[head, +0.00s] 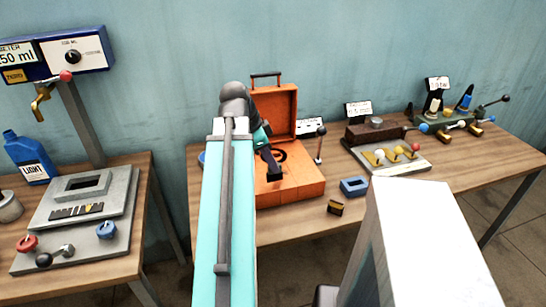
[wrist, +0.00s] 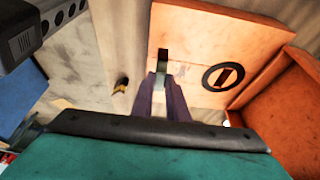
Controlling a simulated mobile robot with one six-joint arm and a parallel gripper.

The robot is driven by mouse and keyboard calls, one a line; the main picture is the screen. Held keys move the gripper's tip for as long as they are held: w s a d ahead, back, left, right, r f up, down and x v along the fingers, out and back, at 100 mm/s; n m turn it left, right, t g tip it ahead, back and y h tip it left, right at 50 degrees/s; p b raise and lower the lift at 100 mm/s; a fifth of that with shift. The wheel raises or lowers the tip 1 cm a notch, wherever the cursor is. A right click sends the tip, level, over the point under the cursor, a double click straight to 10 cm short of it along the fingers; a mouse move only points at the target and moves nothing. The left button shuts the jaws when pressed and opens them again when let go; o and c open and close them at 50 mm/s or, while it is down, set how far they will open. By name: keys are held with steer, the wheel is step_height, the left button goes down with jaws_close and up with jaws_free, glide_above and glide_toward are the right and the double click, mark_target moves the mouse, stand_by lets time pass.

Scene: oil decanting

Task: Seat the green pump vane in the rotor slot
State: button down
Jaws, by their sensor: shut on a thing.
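The orange case (head: 306,188) stands open on the middle bench with its lid up at the back. The rotor, a black ring with a slot across it (wrist: 223,78), lies in the case; in the head view it is partly behind my arm. My gripper (head: 272,170) is low over the case, in front of the rotor. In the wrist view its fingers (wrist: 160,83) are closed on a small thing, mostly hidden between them. I take it for the green pump vane, but its colour is not clear. The fingertips are apart from the rotor, to its left.
A blue tray (head: 354,187) and a small dark yellow-marked block (head: 335,208) lie right of the case. An upright lever (head: 320,145) stands behind them. A fixture with coloured knobs (head: 395,156) is farther right. The bench front by the block is clear.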

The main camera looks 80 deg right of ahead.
steer(key=w+d+f+p, duration=0.1)
steer(key=w+d+p, duration=0.1)
steer(key=d, duration=1.2)
steer(key=shift+w+d+f+p, duration=0.2)
steer(key=shift+d+p, duration=0.2)
steer(key=shift+p, duration=0.25)
steer(key=shift+d, duration=0.1)
steer(key=shift+w+d+f+p, duration=0.15)
steer(key=shift+f+p, duration=0.25)
steer(key=shift+f, duration=0.5)
steer(key=shift+s+d+f+p, duration=0.15)
steer(key=shift+f+p, duration=0.25)
steer(key=shift+f, duration=0.5)
steer(key=shift+f, duration=0.15)
steer(key=c, duration=1.7)
jaws_free()
steer(key=shift+c, duration=0.2)
steer(key=shift+w, duration=0.1)
steer(key=b+v, duration=0.2)
steer(key=v, duration=1)
